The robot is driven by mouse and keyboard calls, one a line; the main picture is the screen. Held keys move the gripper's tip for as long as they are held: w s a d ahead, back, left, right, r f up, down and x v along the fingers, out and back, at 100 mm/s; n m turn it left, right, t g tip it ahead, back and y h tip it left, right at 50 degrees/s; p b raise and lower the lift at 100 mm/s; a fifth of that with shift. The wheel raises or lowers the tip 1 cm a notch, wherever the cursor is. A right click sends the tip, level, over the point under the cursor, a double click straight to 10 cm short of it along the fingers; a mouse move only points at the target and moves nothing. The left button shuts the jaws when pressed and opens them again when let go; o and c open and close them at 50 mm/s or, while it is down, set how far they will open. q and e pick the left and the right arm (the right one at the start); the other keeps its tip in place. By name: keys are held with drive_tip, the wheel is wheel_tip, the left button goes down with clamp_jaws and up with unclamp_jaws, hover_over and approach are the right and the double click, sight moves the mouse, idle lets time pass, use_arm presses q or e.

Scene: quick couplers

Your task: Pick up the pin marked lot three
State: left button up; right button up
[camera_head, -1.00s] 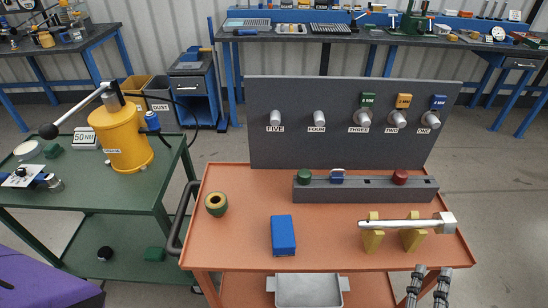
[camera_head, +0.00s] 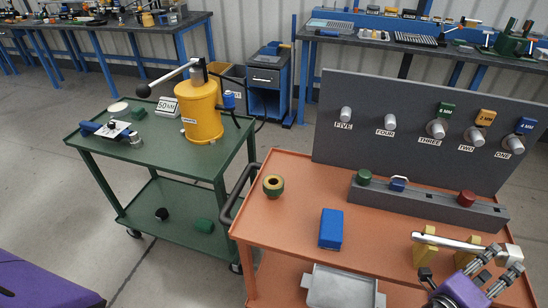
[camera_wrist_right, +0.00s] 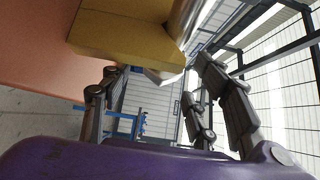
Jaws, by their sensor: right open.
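I can read no "lot three" mark on anything in view. A grey upright panel (camera_head: 418,125) carries several pale pegs; the middle one is the peg labelled THREE (camera_head: 437,129), with a green 6 MM tag (camera_head: 445,111) above it. A silver bar with a block-shaped end (camera_head: 455,242) lies across two yellow stands (camera_head: 425,247). My right gripper (camera_head: 505,262) is open and empty beside the bar's block end. In the right wrist view its spread fingers (camera_wrist_right: 150,82) are near a yellow stand (camera_wrist_right: 125,28) and the silver bar (camera_wrist_right: 190,20). My left gripper is not in view.
On the orange cart (camera_head: 290,215) are a grey rail (camera_head: 430,203) with green, blue and red knobs, a blue block (camera_head: 331,229) and a dark green-and-yellow ring (camera_head: 273,185). A grey tray (camera_head: 342,290) sits below. The green cart (camera_head: 155,150) holds a yellow cylinder (camera_head: 200,112).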

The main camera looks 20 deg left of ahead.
sight(501, 264)
drive_tip(key=x, duration=0.3)
drive_tip(key=shift+d, duration=0.25)
drive_tip(key=shift+c, duration=0.3)
drive_tip(key=shift+a, duration=0.1)
clamp_jaws()
